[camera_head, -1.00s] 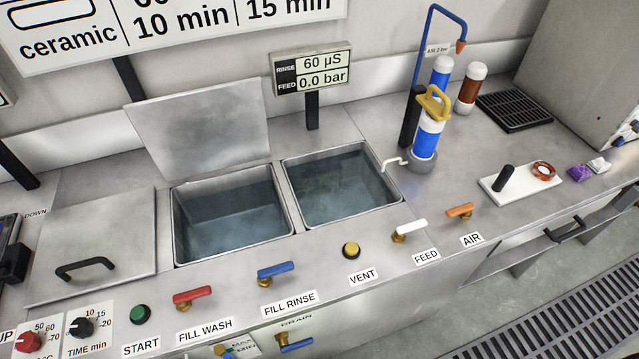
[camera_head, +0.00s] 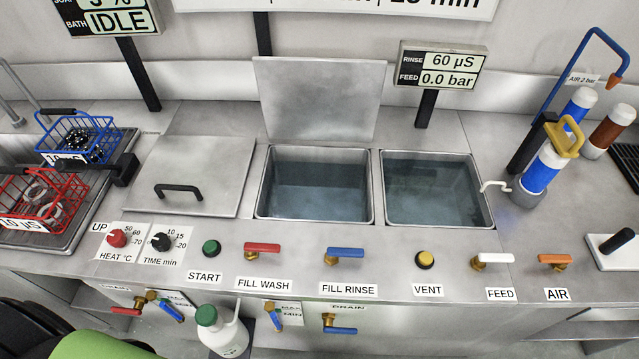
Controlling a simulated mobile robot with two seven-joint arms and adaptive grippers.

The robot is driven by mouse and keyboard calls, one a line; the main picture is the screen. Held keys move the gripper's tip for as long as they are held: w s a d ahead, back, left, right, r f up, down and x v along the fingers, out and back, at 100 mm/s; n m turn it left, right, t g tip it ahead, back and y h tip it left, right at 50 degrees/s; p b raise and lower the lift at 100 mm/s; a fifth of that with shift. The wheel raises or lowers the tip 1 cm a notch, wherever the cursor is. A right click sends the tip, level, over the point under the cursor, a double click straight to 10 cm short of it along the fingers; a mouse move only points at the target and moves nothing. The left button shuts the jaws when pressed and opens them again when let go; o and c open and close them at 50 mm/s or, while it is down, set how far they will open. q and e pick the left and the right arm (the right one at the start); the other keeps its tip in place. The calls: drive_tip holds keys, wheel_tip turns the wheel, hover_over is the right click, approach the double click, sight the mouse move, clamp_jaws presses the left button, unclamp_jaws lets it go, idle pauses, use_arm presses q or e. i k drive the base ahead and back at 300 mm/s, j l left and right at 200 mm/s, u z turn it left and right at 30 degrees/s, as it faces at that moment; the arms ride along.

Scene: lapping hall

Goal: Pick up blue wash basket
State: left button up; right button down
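The blue wash basket (camera_head: 93,133) is a wire basket at the far left of the counter in the head view. It stands behind a red basket (camera_head: 72,198), holds small dark and shiny parts, and has a white tag on its front. A dark handle bar (camera_head: 56,112) shows at its rear left. Neither of my grippers is in view.
A closed lid (camera_head: 195,165) lies right of the baskets. Two water-filled basins (camera_head: 315,195) (camera_head: 435,190) follow, with a raised lid (camera_head: 320,95) behind the first. Knobs and coloured valves line the front edge. A black and green shape (camera_head: 95,346) fills the lower left corner.

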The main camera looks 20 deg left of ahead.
sight(51, 158)
drive_tip(key=u, duration=2.05)
